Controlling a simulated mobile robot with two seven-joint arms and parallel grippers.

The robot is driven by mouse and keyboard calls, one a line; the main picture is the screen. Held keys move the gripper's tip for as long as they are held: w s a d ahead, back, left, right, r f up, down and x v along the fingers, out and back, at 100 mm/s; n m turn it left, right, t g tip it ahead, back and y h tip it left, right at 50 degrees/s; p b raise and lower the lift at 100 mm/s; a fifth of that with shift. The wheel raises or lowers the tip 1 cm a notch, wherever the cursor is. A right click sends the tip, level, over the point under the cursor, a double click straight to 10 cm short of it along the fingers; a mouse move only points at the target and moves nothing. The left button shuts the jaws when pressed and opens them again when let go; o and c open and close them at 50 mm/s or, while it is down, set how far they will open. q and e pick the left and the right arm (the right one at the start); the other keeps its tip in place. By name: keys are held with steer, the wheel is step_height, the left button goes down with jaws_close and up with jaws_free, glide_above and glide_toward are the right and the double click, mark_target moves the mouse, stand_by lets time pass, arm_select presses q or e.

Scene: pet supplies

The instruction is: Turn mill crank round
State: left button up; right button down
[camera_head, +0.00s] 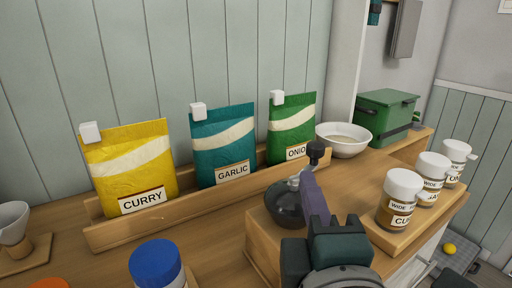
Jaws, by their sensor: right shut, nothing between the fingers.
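The mill has a wooden box body (258,240) and a dark rounded bowl (284,208) on top, in the middle of the head view. Its crank shows as a dark round knob (316,149) above the bowl. My right gripper (308,180) comes up from the bottom, with its purple-grey fingers shut and empty beside the crank, just below the knob. The fingers and the wrist hide part of the crank arm and the mill's right side. I cannot tell whether they touch the crank. My left gripper is not in view.
Yellow curry (135,172), teal garlic (222,145) and green onion (292,128) pouches stand in a wooden rack (140,230) behind. A white bowl (345,145) and green box (384,117) are at back right. Labelled jars (398,200) line the right; a blue-lidded jar (157,264) stands front left.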

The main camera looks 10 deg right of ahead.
steer(key=x, duration=0.9)
steer(key=shift+w+d+p, duration=0.1)
steer(key=shift+p, duration=0.25)
